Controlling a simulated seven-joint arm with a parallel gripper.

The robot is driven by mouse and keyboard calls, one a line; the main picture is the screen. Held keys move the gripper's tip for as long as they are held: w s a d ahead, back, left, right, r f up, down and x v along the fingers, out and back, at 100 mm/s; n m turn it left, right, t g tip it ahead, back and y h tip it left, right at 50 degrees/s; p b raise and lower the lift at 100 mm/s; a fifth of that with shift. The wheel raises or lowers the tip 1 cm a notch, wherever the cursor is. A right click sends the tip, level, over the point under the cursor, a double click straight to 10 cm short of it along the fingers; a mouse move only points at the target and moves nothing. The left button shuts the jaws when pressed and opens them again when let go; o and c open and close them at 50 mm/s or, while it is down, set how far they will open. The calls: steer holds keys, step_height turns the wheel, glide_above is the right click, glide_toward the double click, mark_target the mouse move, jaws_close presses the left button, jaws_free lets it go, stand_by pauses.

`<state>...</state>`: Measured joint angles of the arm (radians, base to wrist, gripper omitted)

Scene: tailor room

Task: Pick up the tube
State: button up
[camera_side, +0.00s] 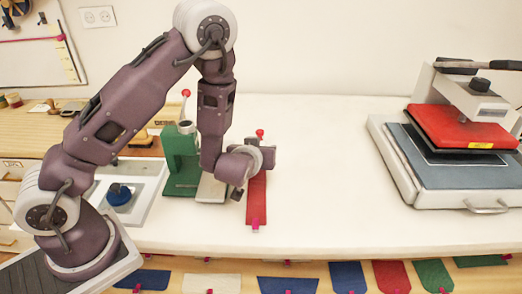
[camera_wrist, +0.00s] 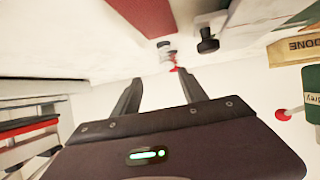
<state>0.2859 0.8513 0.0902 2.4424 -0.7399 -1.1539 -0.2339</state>
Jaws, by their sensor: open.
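A small upright piece with a red top (camera_side: 260,133) shows just behind my wrist in the side view; its lower part is hidden. In the wrist view a small pale piece with a red end (camera_wrist: 166,52) shows beyond the gap between my fingertips; it looks like the tube, but it is too small to be sure. My gripper (camera_wrist: 160,74) is open, with two dark fingers apart and nothing seen held between them. In the side view my wrist is low over the white table, beside a red strip, and the fingertips cannot be made out.
A green stand (camera_side: 181,160) with a red-knobbed lever is close left of my wrist. A red strip (camera_side: 257,200) lies to its right. A black knob (camera_wrist: 208,41) is near the fingers. A heat press (camera_side: 465,130) stands far right; the table between is clear.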

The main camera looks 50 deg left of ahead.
steer(key=shift+s+a+f+y, duration=0.15)
steer(key=shift+a+f+y, duration=0.25)
steer(key=shift+f, duration=0.15)
steer(key=shift+a+f, duration=0.1)
steer(key=shift+a, duration=0.15)
steer(key=shift+t, duration=0.3)
steer(key=x, duration=0.7)
jaws_close()
